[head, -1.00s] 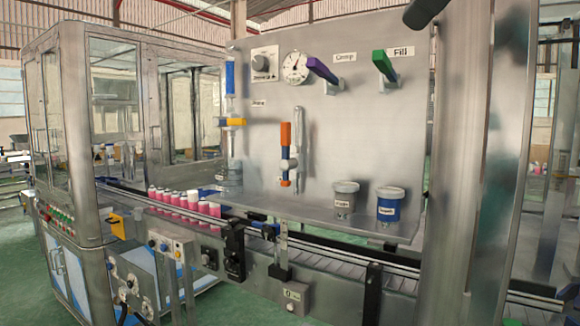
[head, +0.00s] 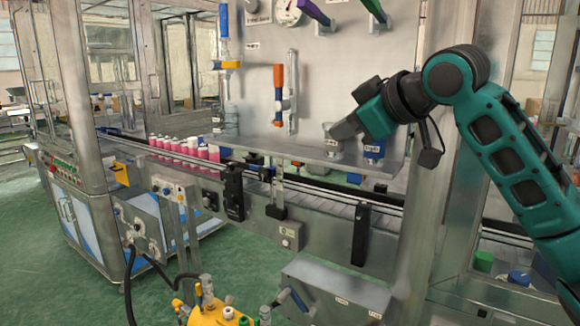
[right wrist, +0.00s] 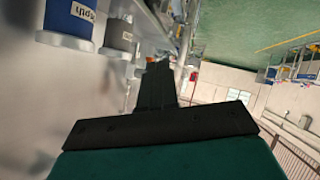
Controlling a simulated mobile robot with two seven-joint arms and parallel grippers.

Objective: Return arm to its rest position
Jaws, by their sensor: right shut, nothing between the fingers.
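My right arm (head: 500,140) comes in from the right in the head view, teal and black. Its gripper (head: 338,131) points left in front of the steel panel, just before the two labelled cups on the shelf. In the right wrist view the dark gripper fingers (right wrist: 157,85) are together with nothing between them. The blue cup (right wrist: 72,20) and the grey cup (right wrist: 118,38) show at the upper left there, beside the gripper. In the head view the arm partly hides both cups. My left gripper is not in view.
A steel shelf (head: 285,150) runs along the panel above the conveyor (head: 325,200). Orange (head: 278,76), purple (head: 313,12) and green handles are on the panel. Green floor (head: 100,255) is open at lower left.

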